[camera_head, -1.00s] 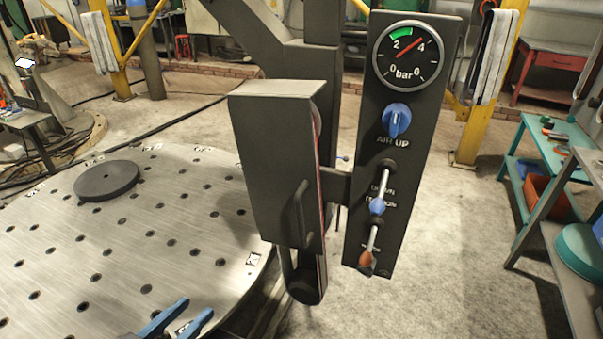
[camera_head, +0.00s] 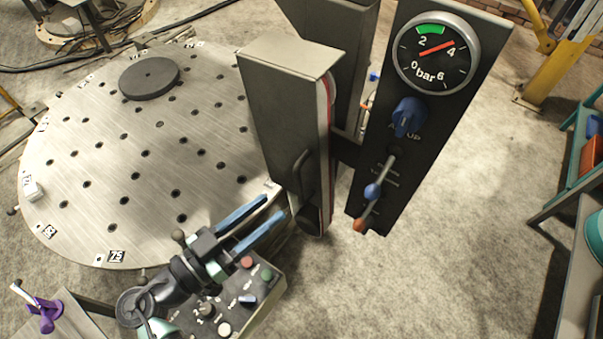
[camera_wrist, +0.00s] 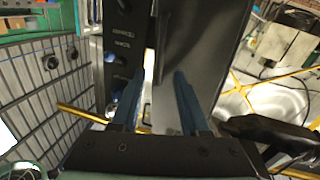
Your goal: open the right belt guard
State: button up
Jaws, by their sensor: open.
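A grey belt guard (camera_head: 282,115) hangs in the middle of the head view, with a dark bar handle (camera_head: 300,172) low on its front face. A red-edged belt shows along its right side, and the cover appears shut. My gripper (camera_head: 273,208), with two blue fingers, is open and empty. In the head view it is below and left of the handle, apart from it. In the wrist view my gripper (camera_wrist: 159,78) points at the dark guard (camera_wrist: 205,50); whether the handle lies between the fingers there, I cannot tell.
Right of the guard stands a black control panel (camera_head: 440,110) with a gauge, a blue knob and two levers. A round perforated table (camera_head: 120,160) with a dark disc (camera_head: 149,78) is at left. A button box (camera_head: 240,295) sits under my arm.

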aim_at(297, 187)
jog(key=p+x, duration=0.2)
jog(key=x, duration=0.5)
jog(key=shift+w+d+r+p, duration=0.15)
jog(key=shift+d+p, duration=0.05)
jog(key=shift+p, duration=0.15)
jog(key=shift+w+d, duration=0.35)
jog(key=shift+d, duration=0.05)
grip_shut()
dwell(0.6)
